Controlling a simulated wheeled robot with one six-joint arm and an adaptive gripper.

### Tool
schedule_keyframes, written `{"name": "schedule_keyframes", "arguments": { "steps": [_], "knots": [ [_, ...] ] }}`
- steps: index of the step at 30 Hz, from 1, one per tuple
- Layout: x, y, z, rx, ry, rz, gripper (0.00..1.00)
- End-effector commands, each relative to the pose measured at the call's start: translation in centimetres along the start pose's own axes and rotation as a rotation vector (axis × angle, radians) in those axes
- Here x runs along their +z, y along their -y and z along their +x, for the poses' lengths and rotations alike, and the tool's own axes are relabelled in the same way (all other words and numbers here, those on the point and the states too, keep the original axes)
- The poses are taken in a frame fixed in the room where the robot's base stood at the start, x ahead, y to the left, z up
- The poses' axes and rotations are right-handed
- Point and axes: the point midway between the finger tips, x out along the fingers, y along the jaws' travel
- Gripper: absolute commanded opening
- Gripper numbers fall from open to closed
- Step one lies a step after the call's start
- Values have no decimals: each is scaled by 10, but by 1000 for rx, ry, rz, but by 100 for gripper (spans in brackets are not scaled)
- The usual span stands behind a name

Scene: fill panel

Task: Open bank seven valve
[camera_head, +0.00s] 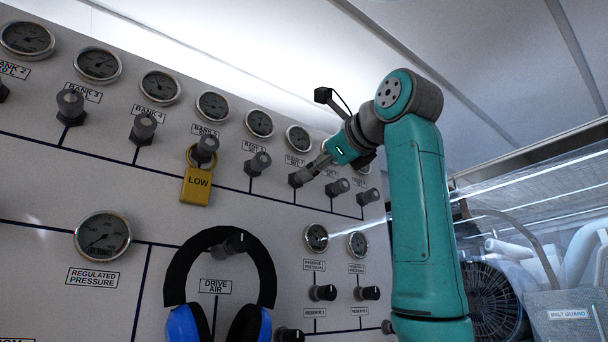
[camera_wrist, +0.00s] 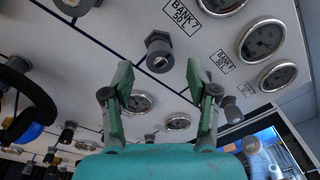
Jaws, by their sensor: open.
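The bank seven valve is a dark grey knob (camera_wrist: 160,54) beside the "BANK 7 50L" label (camera_wrist: 168,14) on the pale panel. In the wrist view it stands just beyond and between my fingertips, with clear space on both sides. In the head view the bank seven knob (camera_head: 295,180) is partly behind my gripper (camera_head: 308,174). My gripper, also in the wrist view (camera_wrist: 160,70), is open and empty, its two green fingers apart. I see no contact with the knob.
Similar knobs flank it, with the bank six knob (camera_head: 257,163) to the left and another knob (camera_head: 338,187) to the right. Blue and black headphones (camera_head: 181,258) hang lower on the panel. Gauges (camera_head: 298,138) line the top.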

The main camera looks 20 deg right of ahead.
Motion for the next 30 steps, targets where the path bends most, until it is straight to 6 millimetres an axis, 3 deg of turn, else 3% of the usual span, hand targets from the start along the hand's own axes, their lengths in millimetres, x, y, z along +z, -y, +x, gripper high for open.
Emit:
{"name": "schedule_keyframes", "arguments": {
  "steps": [3,9,22,29,30],
  "knots": [
    [0,-1,21,3,1,2,59],
    [0,0,44,2,1,1,59],
    [0,0,53,0,1,0,59],
    [0,0,52,0,1,0,1],
    [0,0,52,0,1,0,0]
  ]
}}
